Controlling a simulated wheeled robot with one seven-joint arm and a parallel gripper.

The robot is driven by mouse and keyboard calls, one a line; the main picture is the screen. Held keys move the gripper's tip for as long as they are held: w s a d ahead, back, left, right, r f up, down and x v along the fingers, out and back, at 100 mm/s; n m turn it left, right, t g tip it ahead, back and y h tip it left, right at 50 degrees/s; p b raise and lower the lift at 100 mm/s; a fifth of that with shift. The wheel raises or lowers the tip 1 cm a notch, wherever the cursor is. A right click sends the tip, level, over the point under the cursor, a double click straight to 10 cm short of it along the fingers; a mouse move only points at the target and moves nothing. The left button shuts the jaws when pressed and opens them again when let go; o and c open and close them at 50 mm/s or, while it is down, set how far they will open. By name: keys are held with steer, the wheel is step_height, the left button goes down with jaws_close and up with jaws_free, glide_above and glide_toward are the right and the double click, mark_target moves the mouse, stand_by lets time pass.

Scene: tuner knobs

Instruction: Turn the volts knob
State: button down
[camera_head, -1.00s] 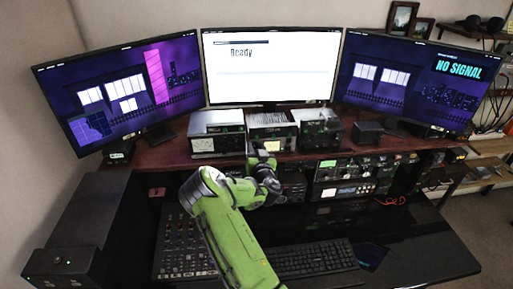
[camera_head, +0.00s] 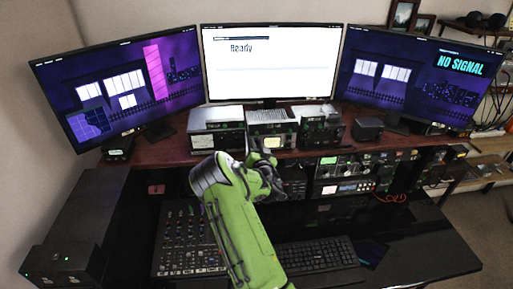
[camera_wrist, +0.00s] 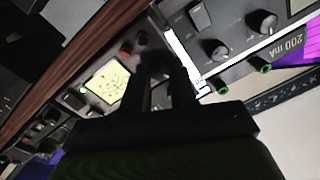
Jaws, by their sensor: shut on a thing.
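My gripper (camera_wrist: 165,72) shows in the wrist view as two dark fingers reaching to a dark instrument panel beside a small lit yellow-green screen (camera_wrist: 108,82). The fingers are shut on a small dark part at the panel, which I take to be the volts knob; the fingers and shadow hide most of it, and I can read no label there. In the head view, my gripper (camera_head: 262,162) is at the front of the middle instrument stack, below the centre monitor. The lit screen (camera_head: 272,143) shows just above it.
A neighbouring panel has two dark knobs (camera_wrist: 216,50) and green terminals (camera_wrist: 262,67), close right of the fingers in the wrist view. More instruments (camera_head: 345,175) fill the rack to the right. A keyboard (camera_head: 315,255) and a mixer (camera_head: 185,240) lie below. The centre monitor (camera_head: 270,65) reads "Ready".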

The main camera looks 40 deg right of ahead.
steer(key=m+b, duration=0.6)
steer(key=b, duration=0.3)
steer(key=m+h+b, duration=0.1)
steer(key=m+b, duration=0.6)
steer(key=b, duration=0.2)
steer(key=shift+f+m, duration=0.2)
steer(key=shift+m, duration=0.1)
steer(key=shift+r, duration=0.1)
steer(key=c, duration=1.2)
jaws_free()
